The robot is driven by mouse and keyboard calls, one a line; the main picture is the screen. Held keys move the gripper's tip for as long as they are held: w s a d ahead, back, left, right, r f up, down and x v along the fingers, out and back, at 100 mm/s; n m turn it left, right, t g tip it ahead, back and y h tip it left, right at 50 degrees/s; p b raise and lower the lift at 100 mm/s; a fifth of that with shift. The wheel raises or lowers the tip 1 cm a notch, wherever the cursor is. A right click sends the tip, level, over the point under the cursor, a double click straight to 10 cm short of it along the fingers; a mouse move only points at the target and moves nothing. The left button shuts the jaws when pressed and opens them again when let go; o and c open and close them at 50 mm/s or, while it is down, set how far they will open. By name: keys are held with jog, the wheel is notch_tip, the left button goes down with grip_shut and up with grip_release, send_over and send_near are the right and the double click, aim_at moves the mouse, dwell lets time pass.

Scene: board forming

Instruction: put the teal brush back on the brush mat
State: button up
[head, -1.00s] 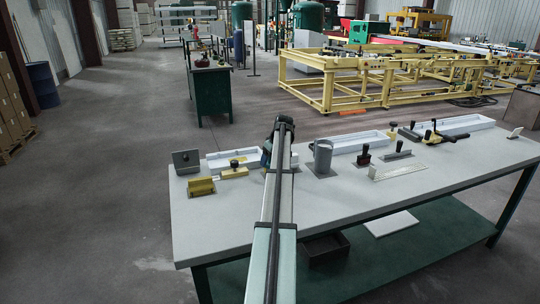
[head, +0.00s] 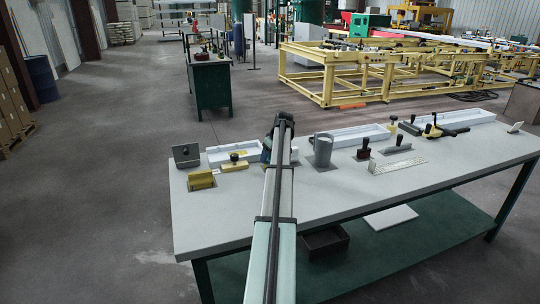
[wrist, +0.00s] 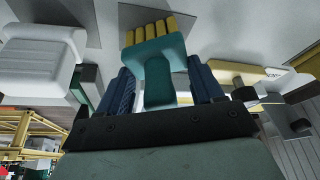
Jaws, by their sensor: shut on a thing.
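The teal brush (wrist: 155,62) has a teal handle and a row of yellow bristles. In the wrist view it stands between the dark blue fingers of my gripper (wrist: 160,86), which is shut on its handle. The bristles point away from the gripper, towards the grey table surface. A darker grey flat patch (wrist: 212,22) lies by the bristles; I cannot tell whether it is the brush mat or a shadow, or whether the bristles touch it. In the head view my arm hides the brush, and my gripper (head: 267,152) shows only in part over the table's left half.
On the table (head: 235,215), a yellow block (head: 201,179), a grey plate (head: 186,156) and a white tray (head: 225,154) stand left of my arm. A grey cup (head: 322,151) stands close on its right. Dark-handled tools (head: 364,150) stand farther right. The front strip is clear.

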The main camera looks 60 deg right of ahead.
jog(key=o, duration=1.2)
jog(key=v, duration=1.3)
jog(key=shift+s+r, duration=0.2)
jog(key=shift+r, duration=0.15)
